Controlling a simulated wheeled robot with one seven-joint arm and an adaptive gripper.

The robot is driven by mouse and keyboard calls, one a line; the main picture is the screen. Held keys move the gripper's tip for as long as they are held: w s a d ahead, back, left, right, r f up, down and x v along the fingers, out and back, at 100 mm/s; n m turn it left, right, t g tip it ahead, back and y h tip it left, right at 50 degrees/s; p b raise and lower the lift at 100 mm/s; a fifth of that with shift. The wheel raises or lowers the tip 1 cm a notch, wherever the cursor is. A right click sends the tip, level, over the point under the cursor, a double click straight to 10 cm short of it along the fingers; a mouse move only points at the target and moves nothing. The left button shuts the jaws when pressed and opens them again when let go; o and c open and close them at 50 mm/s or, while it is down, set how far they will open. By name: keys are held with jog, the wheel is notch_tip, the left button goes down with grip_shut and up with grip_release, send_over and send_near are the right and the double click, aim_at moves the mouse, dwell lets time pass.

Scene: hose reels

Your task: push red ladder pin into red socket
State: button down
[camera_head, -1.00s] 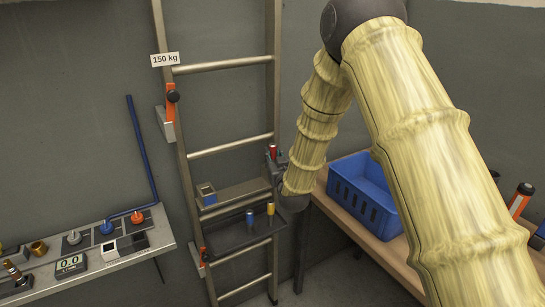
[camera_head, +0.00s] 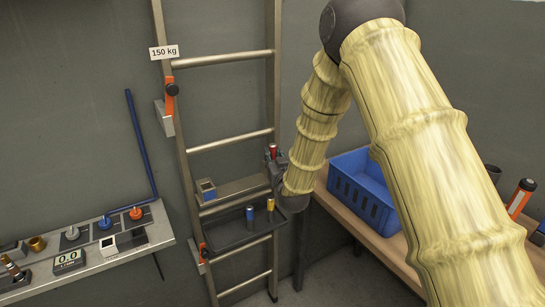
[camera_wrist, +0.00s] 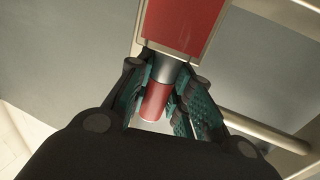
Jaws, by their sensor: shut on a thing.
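The red pin (camera_wrist: 156,101) is between the fingers of my gripper (camera_wrist: 158,108), which is shut on it in the wrist view. Its grey metal part (camera_wrist: 168,70) points up toward a red face with a pale border (camera_wrist: 181,24), which seems to be the red socket. I cannot tell whether the metal part touches or enters it. In the head view, the red pin (camera_head: 273,149) shows upright at my gripper (camera_head: 274,158), beside the ladder's right rail. The red socket is hidden there by my gripper and arm.
The ladder (camera_head: 232,141) leans at the wall. A dark tray (camera_head: 238,232) with a blue pin (camera_head: 250,218) and a yellow pin (camera_head: 270,209) hangs below my gripper. A blue crate (camera_head: 362,203) stands on the right bench.

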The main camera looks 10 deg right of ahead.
jog(key=shift+f, duration=0.35)
jog(key=c, duration=1.2)
grip_release()
jog(key=shift+s, duration=0.15)
jog(key=s, duration=1.1)
jog(key=shift+s+d, duration=0.35)
jog(key=shift+s, duration=0.05)
